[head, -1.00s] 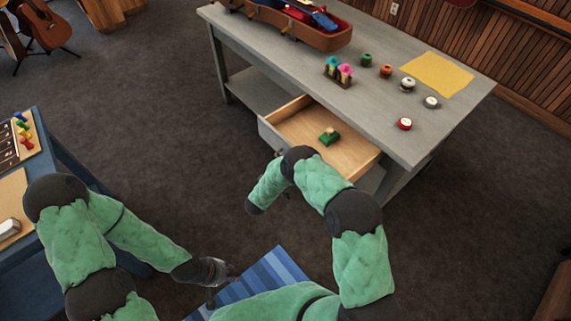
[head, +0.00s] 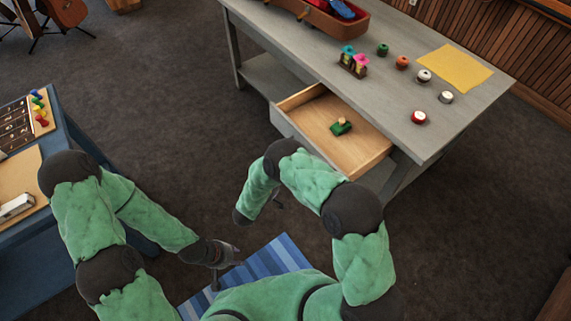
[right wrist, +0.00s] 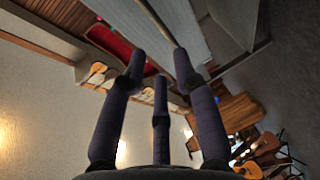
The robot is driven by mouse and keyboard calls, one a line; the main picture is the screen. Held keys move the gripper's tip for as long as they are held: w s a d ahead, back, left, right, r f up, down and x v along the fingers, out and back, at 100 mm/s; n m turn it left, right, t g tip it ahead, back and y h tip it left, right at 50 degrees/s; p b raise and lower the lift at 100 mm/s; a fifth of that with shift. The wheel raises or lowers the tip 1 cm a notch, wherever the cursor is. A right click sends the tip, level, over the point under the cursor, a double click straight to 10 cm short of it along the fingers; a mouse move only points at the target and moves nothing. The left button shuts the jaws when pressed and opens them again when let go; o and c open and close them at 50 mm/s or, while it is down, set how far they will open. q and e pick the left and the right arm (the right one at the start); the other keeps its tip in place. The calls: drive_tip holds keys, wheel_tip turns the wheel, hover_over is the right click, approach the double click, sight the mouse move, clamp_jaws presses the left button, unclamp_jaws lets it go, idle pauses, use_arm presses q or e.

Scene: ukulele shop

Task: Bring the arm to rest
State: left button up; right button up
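My left arm comes in from the left and hangs low over the floor. Its gripper (head: 228,268) has its fingers spread, with nothing seen between them. My right arm is bent, with its forearm pointing down in front of the open drawer (head: 312,128). Its gripper is mostly hidden behind the forearm in the head view. In the right wrist view the right gripper (right wrist: 159,72) has its three fingers apart and holds nothing. A green object with a pale top (head: 341,127) lies in the drawer, apart from both grippers.
A grey table (head: 440,140) carries an instrument case (head: 325,22), several small round tins and a yellow cloth (head: 455,68). A blue table (head: 75,150) stands at the left. A blue striped mat (head: 283,255) lies on the floor. The carpet between the tables is clear.

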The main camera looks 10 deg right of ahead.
drive_tip(key=shift+s+a+r, duration=0.1)
drive_tip(key=shift+s+a, duration=0.05)
idle(0.5)
drive_tip(key=s+f+m+g+y, duration=0.3)
drive_tip(key=f+m+y, duration=0.2)
drive_tip(key=f+y, duration=0.35)
drive_tip(key=s+a+r+m+g+y, duration=0.1)
drive_tip(key=s+m+g+y, duration=0.1)
drive_tip(key=s, duration=0.9)
drive_tip(key=s+a+m+g+y, duration=0.1)
drive_tip(key=s+m+g+y, duration=0.2)
drive_tip(key=s, duration=0.8)
drive_tip(key=g+y, duration=0.1)
drive_tip(key=g, duration=0.1)
drive_tip(key=shift+s+a+r+m+g+y, duration=0.25)
drive_tip(key=shift+a+r+m+g+y, duration=0.05)
drive_tip(key=shift+a+r+g+y, duration=0.1)
